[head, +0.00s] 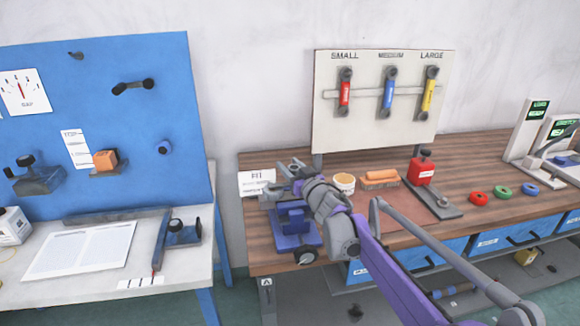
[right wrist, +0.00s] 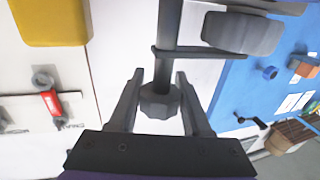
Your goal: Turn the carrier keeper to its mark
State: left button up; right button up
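A blue fixture (head: 290,222) stands at the left end of the wooden bench, with a dark round knob (head: 306,257) low at its front. My right gripper (head: 283,178) is above this fixture, and the wrist hides part of it. In the right wrist view a dark faceted knob (right wrist: 160,101) on a grey shaft (right wrist: 168,40) lies between the two fingers of my right gripper (right wrist: 160,76). The fingers are apart, one on each side of the knob; I cannot tell whether they touch it. I cannot pick out the keeper's mark. My left gripper is not in view.
A tool board (head: 325,110) rises at the back. My right arm crosses the bench front.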

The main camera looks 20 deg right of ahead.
grip_shut()
dwell(1.0)
